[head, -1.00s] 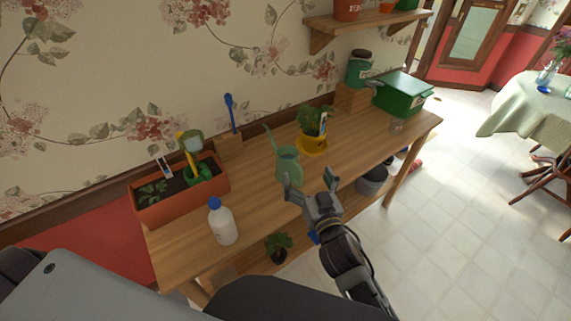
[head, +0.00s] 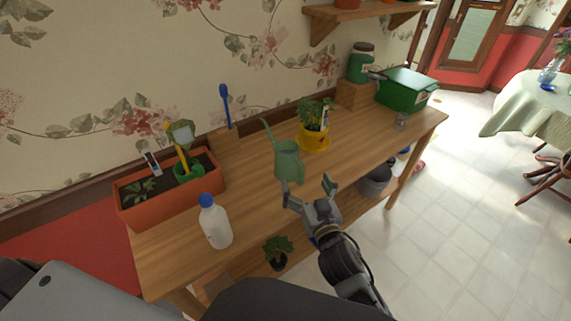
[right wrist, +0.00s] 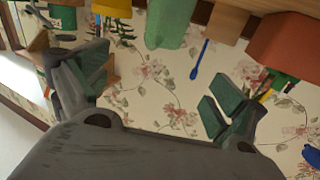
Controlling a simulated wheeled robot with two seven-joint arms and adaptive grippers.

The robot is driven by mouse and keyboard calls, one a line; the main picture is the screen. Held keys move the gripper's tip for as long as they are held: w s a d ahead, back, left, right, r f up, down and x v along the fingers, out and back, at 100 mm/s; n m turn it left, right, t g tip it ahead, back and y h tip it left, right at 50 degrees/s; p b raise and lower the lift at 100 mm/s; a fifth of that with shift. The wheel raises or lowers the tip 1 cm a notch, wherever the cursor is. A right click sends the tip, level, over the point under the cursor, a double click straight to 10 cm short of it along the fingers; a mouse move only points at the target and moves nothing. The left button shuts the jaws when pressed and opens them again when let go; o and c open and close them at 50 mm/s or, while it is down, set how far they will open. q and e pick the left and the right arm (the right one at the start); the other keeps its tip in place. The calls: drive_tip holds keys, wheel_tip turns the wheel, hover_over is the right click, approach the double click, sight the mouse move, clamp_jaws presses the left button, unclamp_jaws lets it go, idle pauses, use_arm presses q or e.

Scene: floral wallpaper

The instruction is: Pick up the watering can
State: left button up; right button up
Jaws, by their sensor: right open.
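The green watering can (head: 288,163) stands on the wooden table, its thin spout pointing up and to the left in the head view. In the right wrist view the can (right wrist: 169,22) shows at the top middle, beyond the fingertips and partly cut off by the frame edge. My right gripper (head: 308,187) is open and empty just in front of the can, at the table's near edge. Its two fingers (right wrist: 155,95) stand wide apart in the right wrist view, with nothing between them. My left gripper is not in view.
A yellow pot with a plant (head: 314,138) stands close behind the can to the right. A white bottle (head: 215,224) and an orange planter (head: 170,193) are on the left. A green box (head: 406,91) is at the far right. A shelf (head: 360,20) hangs above.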

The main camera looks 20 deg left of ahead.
sight(291, 156)
drive_tip(key=x, duration=0.4)
drive_tip(key=shift+w+a, duration=0.1)
drive_tip(key=shift+w, duration=0.1)
drive_tip(key=x, duration=0.4)
drive_tip(key=shift+f, duration=0.1)
drive_tip(key=shift+f+x, duration=0.15)
drive_tip(key=shift+x, duration=0.6)
drive_tip(key=shift+f+x, duration=0.15)
drive_tip(key=shift+x, duration=0.6)
drive_tip(key=shift+w+a+p, duration=0.3)
drive_tip(key=shift+w+a, duration=0.45)
drive_tip(key=shift+w, duration=0.15)
drive_tip(key=c, duration=1.9)
clamp_jaws()
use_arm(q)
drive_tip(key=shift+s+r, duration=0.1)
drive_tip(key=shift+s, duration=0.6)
